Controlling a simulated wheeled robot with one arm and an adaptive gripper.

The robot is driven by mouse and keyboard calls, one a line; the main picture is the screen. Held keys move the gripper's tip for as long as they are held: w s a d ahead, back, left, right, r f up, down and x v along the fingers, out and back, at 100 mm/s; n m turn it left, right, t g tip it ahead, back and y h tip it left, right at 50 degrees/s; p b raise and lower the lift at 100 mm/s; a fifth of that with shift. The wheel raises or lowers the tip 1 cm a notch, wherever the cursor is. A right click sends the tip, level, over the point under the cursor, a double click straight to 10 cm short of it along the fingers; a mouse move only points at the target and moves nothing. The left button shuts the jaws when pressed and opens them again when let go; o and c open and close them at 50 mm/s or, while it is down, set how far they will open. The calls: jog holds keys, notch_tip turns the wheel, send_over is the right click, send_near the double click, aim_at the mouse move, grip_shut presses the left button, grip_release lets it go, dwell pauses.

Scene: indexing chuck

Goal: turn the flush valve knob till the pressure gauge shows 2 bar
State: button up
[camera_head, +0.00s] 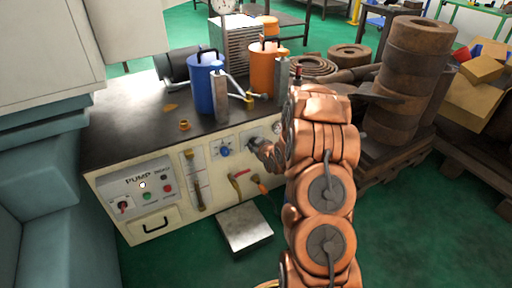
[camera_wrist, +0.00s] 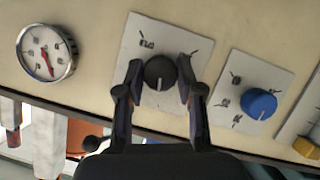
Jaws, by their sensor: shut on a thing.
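A black round knob (camera_wrist: 160,73) with a pale pointer line sits on a white marked plate on the cream front panel. My gripper (camera_wrist: 158,80) is shut on this knob, one dark finger on each side of it. In the head view my gripper (camera_head: 257,146) is at the panel, and the knob is mostly hidden. A round pressure gauge (camera_wrist: 46,52) is left of the knob in the wrist view. Its red needle points downward in the picture; its numbers are too small to read surely. The gauge (camera_head: 277,127) also shows in the head view.
A blue knob (camera_wrist: 260,104) on its own plate is close beside my right finger. Red and orange handles (camera_head: 240,177) are below on the panel. Blue (camera_head: 203,85) and orange (camera_head: 262,70) canisters stand on the bench top. Stacked rusty rings (camera_head: 408,80) are at the right.

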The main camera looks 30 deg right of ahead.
aim_at(253, 119)
jog(key=n+h+b, duration=0.2)
jog(key=n, duration=0.1)
jog(key=n+h+b, duration=0.1)
jog(key=n+b, duration=0.1)
jog(key=shift+w+a+f+t, duration=0.1)
jog(key=shift+a+f+t, duration=0.15)
jog(key=shift+f+t, duration=0.1)
jog(key=n+h+b, duration=0.1)
jog(key=n+b, duration=0.1)
jog(key=b, duration=0.1)
jog(key=shift+n+t+h+b, duration=0.25)
jog(key=shift+n+h+b, duration=0.05)
jog(key=shift+n+h, duration=0.1)
jog(key=shift+r+n+t+b, duration=0.1)
jog(key=shift+n+t+b, duration=0.2)
jog(key=shift+n+b, duration=0.3)
jog(key=o, duration=1.1)
jog(key=shift+h, duration=0.3)
jog(key=shift+o, duration=0.2)
jog(key=shift+r, duration=5.1)
